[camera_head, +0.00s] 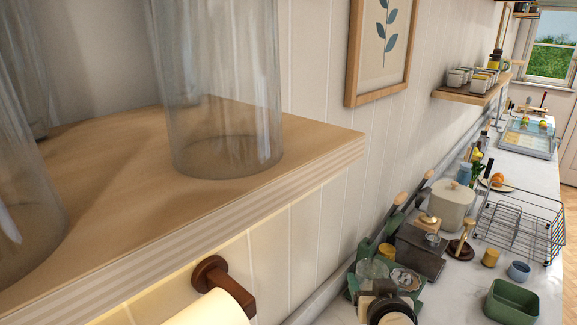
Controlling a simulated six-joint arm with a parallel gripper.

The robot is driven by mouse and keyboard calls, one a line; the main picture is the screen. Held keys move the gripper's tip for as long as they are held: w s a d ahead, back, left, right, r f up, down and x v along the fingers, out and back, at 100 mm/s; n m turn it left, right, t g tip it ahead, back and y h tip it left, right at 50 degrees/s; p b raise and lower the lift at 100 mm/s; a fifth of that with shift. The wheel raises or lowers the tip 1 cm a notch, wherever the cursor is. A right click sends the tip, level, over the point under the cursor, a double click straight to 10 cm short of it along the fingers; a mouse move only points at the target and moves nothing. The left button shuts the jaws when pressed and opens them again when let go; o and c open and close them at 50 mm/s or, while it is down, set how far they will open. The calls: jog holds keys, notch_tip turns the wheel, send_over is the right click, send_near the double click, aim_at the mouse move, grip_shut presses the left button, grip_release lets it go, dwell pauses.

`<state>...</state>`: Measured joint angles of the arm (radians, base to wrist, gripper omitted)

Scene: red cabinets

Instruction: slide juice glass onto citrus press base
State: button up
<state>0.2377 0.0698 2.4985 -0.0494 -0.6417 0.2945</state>
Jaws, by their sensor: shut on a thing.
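I cannot make out my gripper in this view. A small clear glass (372,268) shows low in the picture, among green and dark items on the white counter. It may be the juice glass, but it is too small and crowded to be sure. Dark round parts (390,312) with a cream piece beside them stand in front of it at the bottom edge. I cannot tell whether any of these is the citrus press base, or whether the glass touches it.
A wooden shelf (310,140) with large clear glass vessels (222,90) fills the near left. On the counter are a cream pot (453,205), a wire rack (520,225), a green tub (511,302), a yellow cup (490,257) and a blue cup (519,271).

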jog(key=shift+m+h, duration=0.4)
jog(key=shift+h, duration=0.1)
jog(key=s+d+f, duration=0.2)
jog(key=f, duration=0.4)
jog(key=s+d+f, duration=0.2)
jog(key=d+f, duration=0.1)
jog(key=f, duration=0.3)
jog(key=s+d+f, duration=0.2)
jog(key=f, duration=0.5)
jog(key=shift+s+d, duration=0.15)
jog(key=shift+d, duration=0.1)
jog(key=w+d, duration=0.2)
jog(key=w, duration=0.4)
jog(key=w+d, duration=0.3)
jog(key=w, duration=0.3)
jog(key=w+d, duration=0.2)
jog(key=w, duration=0.4)
jog(key=shift+w+d, duration=0.2)
jog(key=shift+d, duration=0.1)
jog(key=shift+f, duration=0.6)
jog(key=o, duration=1.5)
jog(key=shift+o, duration=0.2)
jog(key=v, duration=0.8)
